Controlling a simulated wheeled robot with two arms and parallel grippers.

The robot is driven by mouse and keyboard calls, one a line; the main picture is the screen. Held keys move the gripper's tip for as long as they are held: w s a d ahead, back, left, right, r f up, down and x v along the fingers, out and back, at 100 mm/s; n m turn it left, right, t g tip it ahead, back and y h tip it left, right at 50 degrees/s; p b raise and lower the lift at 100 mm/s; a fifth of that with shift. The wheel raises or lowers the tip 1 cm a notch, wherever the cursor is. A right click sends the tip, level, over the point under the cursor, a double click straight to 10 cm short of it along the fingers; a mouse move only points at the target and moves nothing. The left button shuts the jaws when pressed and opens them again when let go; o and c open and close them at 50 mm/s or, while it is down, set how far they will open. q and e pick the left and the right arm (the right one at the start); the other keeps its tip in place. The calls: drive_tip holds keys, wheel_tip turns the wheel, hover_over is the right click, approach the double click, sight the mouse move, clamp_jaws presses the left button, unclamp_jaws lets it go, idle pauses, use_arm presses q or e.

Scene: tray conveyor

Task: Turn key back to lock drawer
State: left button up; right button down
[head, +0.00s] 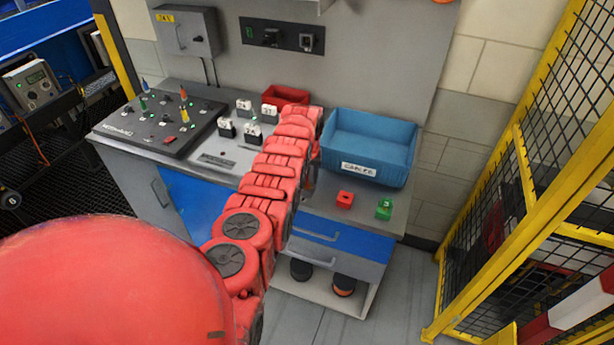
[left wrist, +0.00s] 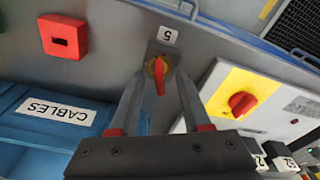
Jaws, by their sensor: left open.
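In the left wrist view, a small red key (left wrist: 160,77) sits in a round brass lock on a grey plate labelled 5 (left wrist: 167,35). My left gripper (left wrist: 162,88) is open, with one finger on each side of the key; I see gaps and no clear contact. In the head view the red left arm reaches over the bench and hides the lock and most of the gripper. The drawer with a blue front (head: 345,238) and grey handle is below the bench top and looks closed. My right gripper is not in view.
A blue CABLES bin (head: 366,133) stands behind, with a red block (head: 345,199) and a green block (head: 384,209) in front. A red knob on a yellow patch (left wrist: 241,103) is close beside the gripper. A sloped control panel (head: 150,120) stands left. A yellow fence (head: 520,160) bounds the right.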

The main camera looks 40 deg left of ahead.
use_arm(q)
clamp_jaws()
idle(0.3)
drive_tip(key=shift+f+n+b, duration=0.1)
drive_tip(key=shift+n+b, duration=0.45)
drive_tip(key=shift+n, duration=0.25)
drive_tip(key=shift+n+b, duration=0.6)
